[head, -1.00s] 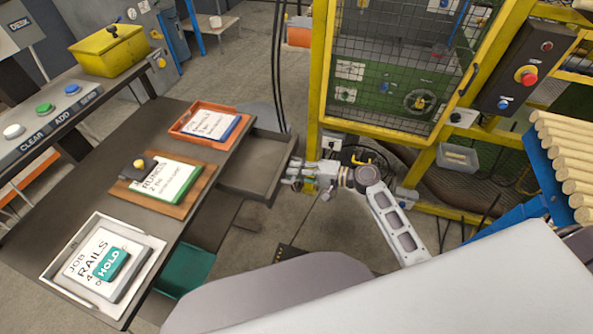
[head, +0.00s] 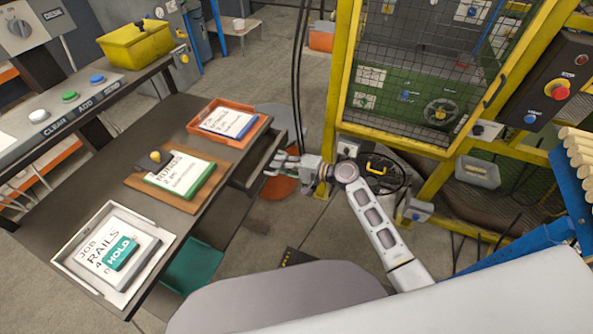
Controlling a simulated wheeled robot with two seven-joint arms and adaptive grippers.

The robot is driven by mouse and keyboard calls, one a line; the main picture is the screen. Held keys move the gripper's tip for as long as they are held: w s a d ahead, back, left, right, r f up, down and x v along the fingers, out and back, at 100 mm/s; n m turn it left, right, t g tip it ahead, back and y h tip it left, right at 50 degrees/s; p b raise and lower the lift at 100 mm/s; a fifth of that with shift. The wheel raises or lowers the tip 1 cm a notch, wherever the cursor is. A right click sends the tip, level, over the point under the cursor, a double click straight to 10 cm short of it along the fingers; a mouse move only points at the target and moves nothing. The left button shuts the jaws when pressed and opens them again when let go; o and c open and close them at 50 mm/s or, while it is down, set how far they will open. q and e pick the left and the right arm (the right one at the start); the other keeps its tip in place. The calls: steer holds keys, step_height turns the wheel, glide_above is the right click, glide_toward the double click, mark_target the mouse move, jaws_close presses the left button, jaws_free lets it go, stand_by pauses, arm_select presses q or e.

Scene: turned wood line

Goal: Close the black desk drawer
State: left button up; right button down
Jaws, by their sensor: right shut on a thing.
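The black desk drawer (head: 253,164) is at the right side of the dark desk (head: 196,150), under the orange tray. Only a narrow part of it sticks out from beneath the desktop. My right gripper (head: 274,165) is at the drawer's outer front edge and is shut on the drawer there, though its fingers hide the exact gripped part. My left gripper is not in view.
On the desk are an orange tray (head: 258,131), a wooden board with a green-edged card (head: 207,181), and a white tray (head: 74,266). A round stool (head: 286,120) stands behind the drawer. A yellow-framed mesh cage (head: 342,75) stands right of my gripper.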

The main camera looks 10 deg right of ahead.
mark_target(259, 157)
steer(key=x, duration=0.2)
steer(key=r+b+x, duration=0.1)
steer(key=x, duration=0.4)
steer(key=shift+w+a+r, duration=0.15)
steer(key=shift+w+a, duration=0.15)
steer(key=shift+a, duration=0.05)
steer(key=shift+r, duration=0.1)
steer(key=c, duration=1.8)
jaws_free()
steer(key=shift+a, duration=0.15)
steer(key=shift+o, duration=0.2)
steer(key=v, duration=1.2)
